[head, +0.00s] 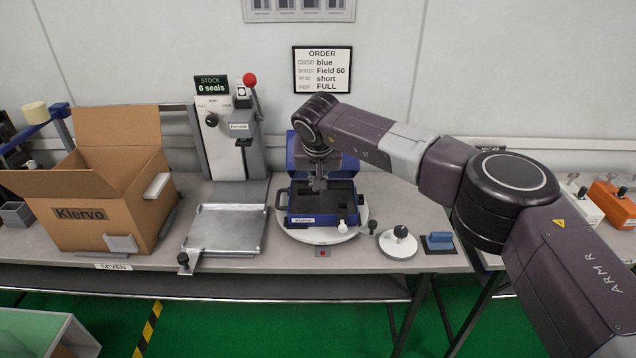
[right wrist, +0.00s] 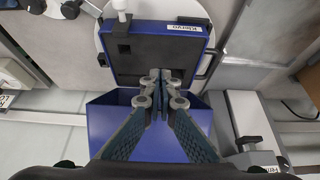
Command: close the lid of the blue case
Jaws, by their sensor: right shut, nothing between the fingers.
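The blue case (head: 318,218) stands open on a white round turntable (head: 318,238). Its black foam insert faces up, and no tester is visible in it. The blue lid (head: 350,165) stands raised at the back, partly hidden by my right arm. In the right wrist view the case (right wrist: 125,62) is at the top and the lid (right wrist: 105,125) lies behind the fingers. My right gripper (head: 320,186) is shut and empty, with its fingertips (right wrist: 163,76) over the case near the hinge side. Contact with the lid cannot be told. My left gripper is out of view.
A press (head: 230,130) with a red-knobbed lever and metal plate (head: 225,228) stands left of the case. An open cardboard box (head: 95,205) is farther left. A white disc with a black knob (head: 398,243) and a blue block (head: 438,242) are to the right.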

